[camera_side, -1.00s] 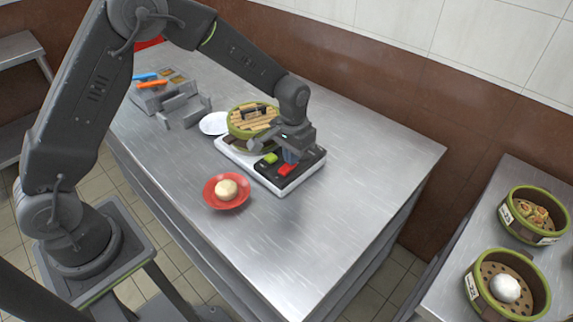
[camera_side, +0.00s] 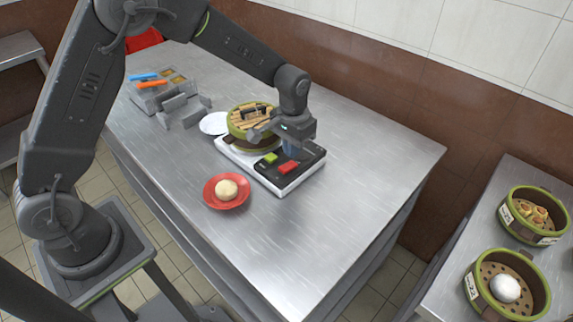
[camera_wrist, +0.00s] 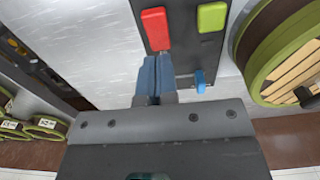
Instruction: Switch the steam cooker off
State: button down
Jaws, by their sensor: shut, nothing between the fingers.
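The steam cooker has a black control panel (camera_side: 305,172) with a red button (camera_side: 288,168) and a green button (camera_side: 270,158). In the wrist view, the red button (camera_wrist: 156,29) and green button (camera_wrist: 211,17) stand side by side, and a small blue part (camera_wrist: 200,81) sits at the panel's edge. A lidded bamboo steamer (camera_side: 243,134) stands on the cooker's other end. My gripper (camera_side: 290,150) is above the panel, just behind the red button. Its blue-grey fingers (camera_wrist: 155,72) are together and empty, pointing near the red button; whether they touch the panel is unclear.
A red plate (camera_side: 212,200) with a pale bun stands in front of the cooker. A white plate (camera_side: 212,124) and a grey rack (camera_side: 180,113) are to the left. Open steamer baskets (camera_side: 545,290) sit on the right-hand table. The counter's right part is clear.

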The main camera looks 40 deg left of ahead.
aim_at(292, 164)
notch_tip(292, 164, up, 5)
dwell(0.6)
jog(key=s+a+r+t, duration=0.3)
jog(key=s+r, duration=0.9)
jog(key=r, duration=0.2)
jog(key=s+a+t, duration=0.1)
jog(key=s+t, duration=0.1)
jog(key=s, duration=1.1)
jog(key=shift+s+a+r+t, duration=0.2)
jog(key=shift+s+r+t, duration=0.1)
jog(key=shift+r, duration=0.1)
